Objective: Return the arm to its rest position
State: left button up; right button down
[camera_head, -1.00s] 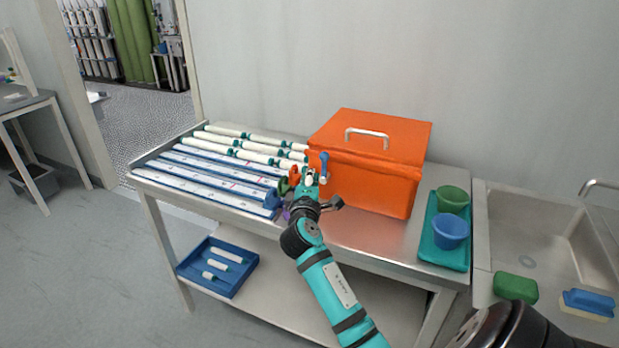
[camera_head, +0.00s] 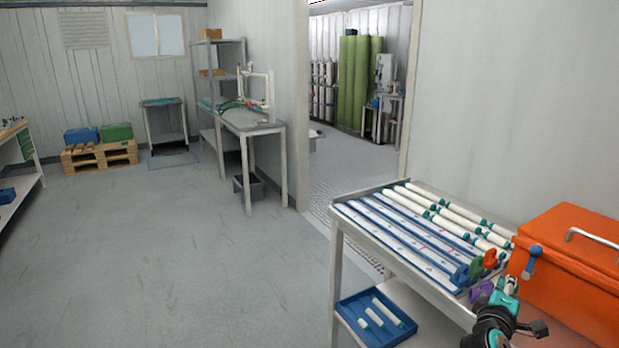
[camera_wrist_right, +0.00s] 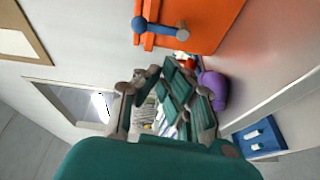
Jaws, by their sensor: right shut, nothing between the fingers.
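My right gripper (camera_head: 508,300) shows at the lower right of the head view, above the near edge of the metal table (camera_head: 455,312), in front of the orange box. Its teal and grey fingers also show in the right wrist view (camera_wrist_right: 165,105). It is shut with nothing held. Part of my right arm shows below it, cut off by the frame's bottom edge. My left gripper is in neither view.
The orange box (camera_head: 580,250) with a blue latch (camera_head: 532,262) is close beside the right gripper. White tubes (camera_head: 450,205) and blue-white trays (camera_head: 400,240) lie on the table. A blue tray (camera_head: 375,320) is below. Open floor (camera_head: 200,260) fills the left.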

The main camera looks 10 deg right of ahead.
jog(key=s+a+f+m+g+y, duration=0.35)
jog(key=s+a+f+y, duration=0.25)
jog(key=s+a+f, duration=0.8)
jog(key=s+a+f+m+g+y, duration=0.1)
jog(key=s+a+f+g+y, duration=0.2)
jog(key=s+a, duration=0.55)
jog(key=s+a+f+m+g+y, duration=0.1)
jog(key=s+a+f+g+y, duration=0.2)
jog(key=s+a, duration=0.5)
notch_tip(320, 180, down, 25)
jog(key=s+d+y, duration=0.1)
jog(key=s, duration=0.1)
jog(key=s+d+f+g, duration=0.1)
jog(key=s+d+f, duration=0.2)
jog(key=s+f, duration=1.3)
jog(key=shift+s+d+f, duration=0.2)
jog(key=shift+s+f, duration=0.05)
jog(key=shift+f, duration=0.4)
jog(key=shift+n+g, duration=0.25)
